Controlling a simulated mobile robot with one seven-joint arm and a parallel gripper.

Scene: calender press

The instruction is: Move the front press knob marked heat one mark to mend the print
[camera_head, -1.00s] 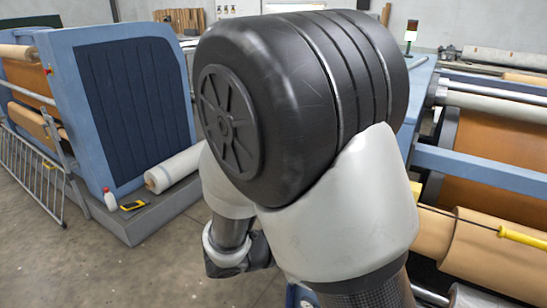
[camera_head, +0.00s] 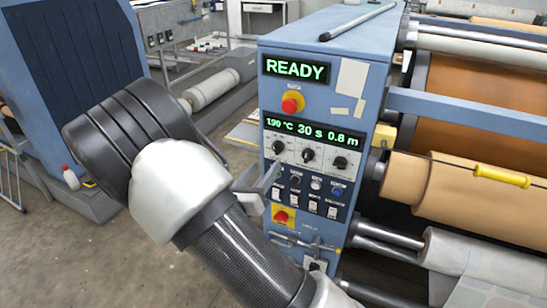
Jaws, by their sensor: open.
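The press control panel (camera_head: 318,110) faces me on a blue cabinet. Its upper display reads READY, and the lower display (camera_head: 313,133) reads 190 °C, 30 s, 0.8 m. Below it is a row of three black knobs: left (camera_head: 278,148), middle (camera_head: 308,155) and right (camera_head: 341,163). The left one sits under the °C reading; the knob labels are too small to read. My gripper (camera_head: 262,186) is open and appears empty, just below and left of the left knob in the picture. My forearm hides part of it, and I cannot tell whether it touches the panel.
Red emergency buttons sit above (camera_head: 291,103) and below (camera_head: 281,216) the knobs, with small buttons and switches between. A metal bar (camera_head: 357,21) lies on the cabinet top. Rollers and a pale patterned sheet (camera_head: 472,262) are at right.

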